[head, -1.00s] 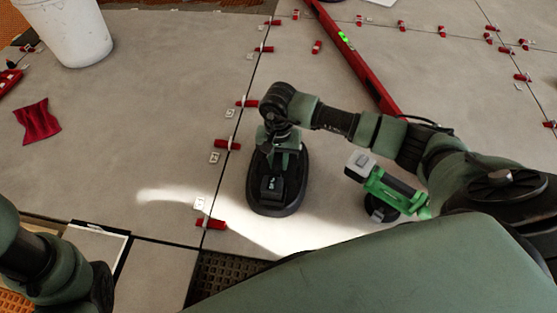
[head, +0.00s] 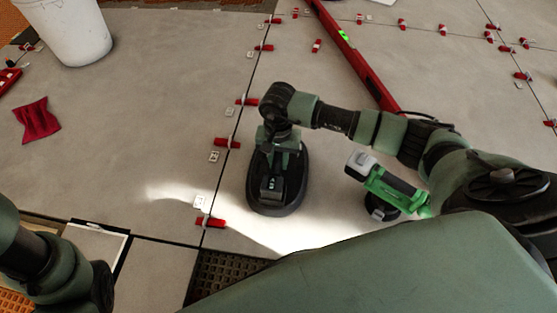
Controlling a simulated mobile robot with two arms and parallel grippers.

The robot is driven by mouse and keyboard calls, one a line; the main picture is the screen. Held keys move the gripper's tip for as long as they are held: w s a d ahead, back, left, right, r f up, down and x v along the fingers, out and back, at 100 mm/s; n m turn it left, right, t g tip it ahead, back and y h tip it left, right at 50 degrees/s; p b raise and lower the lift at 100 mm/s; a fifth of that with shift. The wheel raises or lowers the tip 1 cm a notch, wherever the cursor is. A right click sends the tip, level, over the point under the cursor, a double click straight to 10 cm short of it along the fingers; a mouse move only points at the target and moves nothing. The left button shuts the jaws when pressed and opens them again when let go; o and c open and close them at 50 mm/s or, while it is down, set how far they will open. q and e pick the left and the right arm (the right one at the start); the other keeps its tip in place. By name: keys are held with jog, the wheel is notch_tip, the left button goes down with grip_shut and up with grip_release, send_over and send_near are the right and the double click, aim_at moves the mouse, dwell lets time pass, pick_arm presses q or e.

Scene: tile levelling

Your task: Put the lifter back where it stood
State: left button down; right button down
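The lifter (head: 292,196), a black device with an oval base, rests flat on or just above the grey tiles near the middle of the head view. My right gripper (head: 278,150) points down over its upper end, at the handle. The wrist hides the fingertips, so I cannot see whether they are closed on the handle. My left arm shows at the lower left, with its gripper out of view.
A green power tool (head: 385,188) stands right of the lifter. Red wedges and pale clips line the joints, including a red wedge (head: 210,222). A red level (head: 355,58), white bucket (head: 68,30) and red cloth (head: 37,120) lie further off. Open tile lies left of the lifter.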

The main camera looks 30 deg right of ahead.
jog(key=shift+f+b, duration=0.35)
dwell(0.6)
jog(key=c, duration=1.2)
grip_release()
jog(key=shift+c, duration=0.2)
jog(key=shift+o, duration=0.4)
